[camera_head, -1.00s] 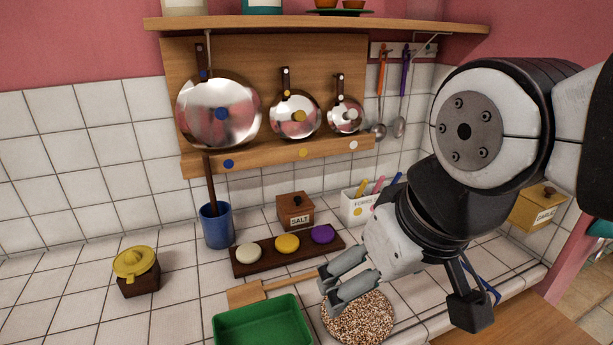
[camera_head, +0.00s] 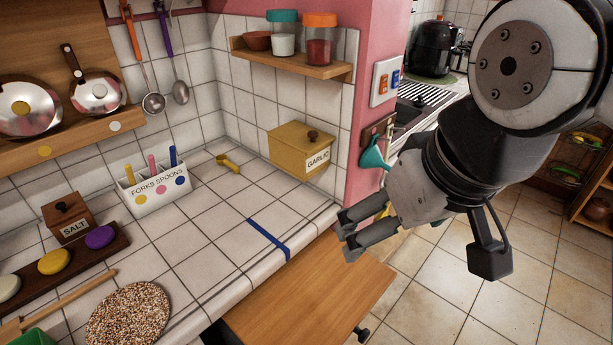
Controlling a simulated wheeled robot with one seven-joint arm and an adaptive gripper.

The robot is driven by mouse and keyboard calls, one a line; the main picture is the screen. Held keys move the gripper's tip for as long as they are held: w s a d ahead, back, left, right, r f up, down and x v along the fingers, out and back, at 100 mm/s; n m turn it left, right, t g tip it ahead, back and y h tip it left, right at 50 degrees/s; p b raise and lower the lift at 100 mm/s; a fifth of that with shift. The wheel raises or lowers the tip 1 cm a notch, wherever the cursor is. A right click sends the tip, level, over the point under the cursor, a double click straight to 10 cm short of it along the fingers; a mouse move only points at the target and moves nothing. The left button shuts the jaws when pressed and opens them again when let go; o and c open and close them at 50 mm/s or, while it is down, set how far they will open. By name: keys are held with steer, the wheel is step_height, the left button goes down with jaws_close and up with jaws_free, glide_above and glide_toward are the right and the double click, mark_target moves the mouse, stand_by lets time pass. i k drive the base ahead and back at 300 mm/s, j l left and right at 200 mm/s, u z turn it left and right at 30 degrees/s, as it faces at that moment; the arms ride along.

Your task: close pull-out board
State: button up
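The pull-out board (camera_head: 300,295) is a flat wooden board sticking out from under the front edge of the tiled counter, at the bottom middle of the head view. A dark knob (camera_head: 361,334) shows at its near right end. My gripper (camera_head: 347,234) is above the board's right part, with its two grey fingers apart and nothing between them. It does not appear to touch the board or the counter.
The tiled counter (camera_head: 215,215) holds a cork mat (camera_head: 128,315), a forks-and-spoons holder (camera_head: 155,190) and a salt box (camera_head: 70,217). Open tiled floor (camera_head: 480,300) lies to the right of the board.

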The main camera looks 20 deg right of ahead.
mark_target(317, 297)
steer(key=k+j, duration=0.15)
steer(key=j, duration=0.2)
steer(key=k+j+u, duration=0.15)
steer(key=j, duration=0.2)
steer(key=k+j, duration=0.15)
steer(key=j, duration=0.2)
steer(key=k+j+u, duration=0.1)
steer(key=j, duration=0.3)
